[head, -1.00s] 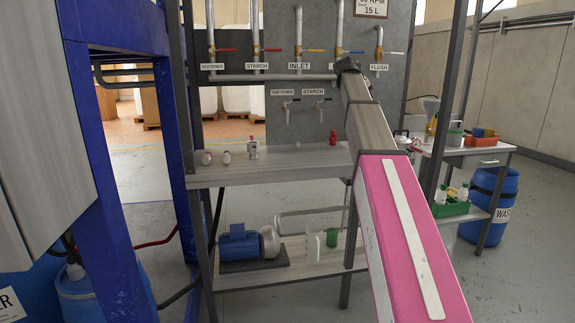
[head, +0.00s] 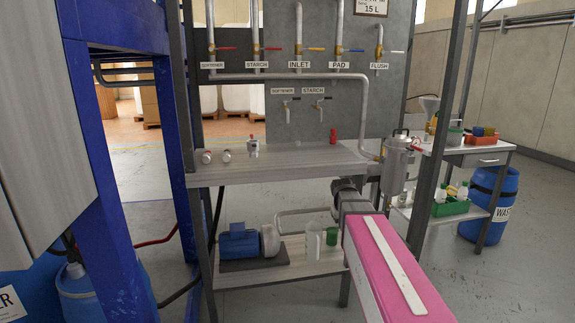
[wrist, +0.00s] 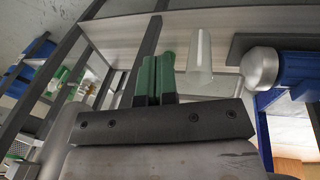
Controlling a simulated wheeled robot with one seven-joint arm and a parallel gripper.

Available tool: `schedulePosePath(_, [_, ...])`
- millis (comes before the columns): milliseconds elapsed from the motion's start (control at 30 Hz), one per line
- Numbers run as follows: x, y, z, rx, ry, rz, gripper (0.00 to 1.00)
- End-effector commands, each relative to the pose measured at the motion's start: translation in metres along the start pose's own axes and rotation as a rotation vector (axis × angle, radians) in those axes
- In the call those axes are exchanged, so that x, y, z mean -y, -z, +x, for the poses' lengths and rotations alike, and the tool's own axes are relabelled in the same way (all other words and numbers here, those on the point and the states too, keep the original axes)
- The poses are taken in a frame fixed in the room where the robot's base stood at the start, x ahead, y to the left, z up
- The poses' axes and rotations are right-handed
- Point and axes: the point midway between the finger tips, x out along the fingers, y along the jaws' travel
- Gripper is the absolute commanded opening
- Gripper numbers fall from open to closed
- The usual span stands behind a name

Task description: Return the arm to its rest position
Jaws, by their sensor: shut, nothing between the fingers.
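My arm (head: 395,275) shows in the head view at the lower right, as a pink link with a white strip and a grey joint above it. It stands in front of the right end of the lower shelf. My gripper (wrist: 155,72) shows in the wrist view, with its two green fingers side by side and shut, nothing between them.
The shelf rack (head: 270,165) holds small fittings and a red piece (head: 333,136). A steel pot (head: 397,165) and blue barrel (head: 488,200) are to the right.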

Motion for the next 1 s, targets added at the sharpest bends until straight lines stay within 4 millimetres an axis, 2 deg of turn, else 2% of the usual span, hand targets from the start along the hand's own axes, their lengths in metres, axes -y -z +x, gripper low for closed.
schedulePosePath(33, [0.012,-0.023,0.014,0.015,0.021,0.013,0.0])
schedulePosePath(300, [0.062,-0.11,0.071,0.078,0.131,0.106,0.0])
schedulePosePath(500, [0.087,-0.155,0.093,0.116,0.186,0.164,0.0])
schedulePosePath(667, [0.095,-0.169,0.1,0.128,0.203,0.186,0.0])
schedulePosePath(1000, [0.095,-0.17,0.101,0.129,0.205,0.188,0.0])
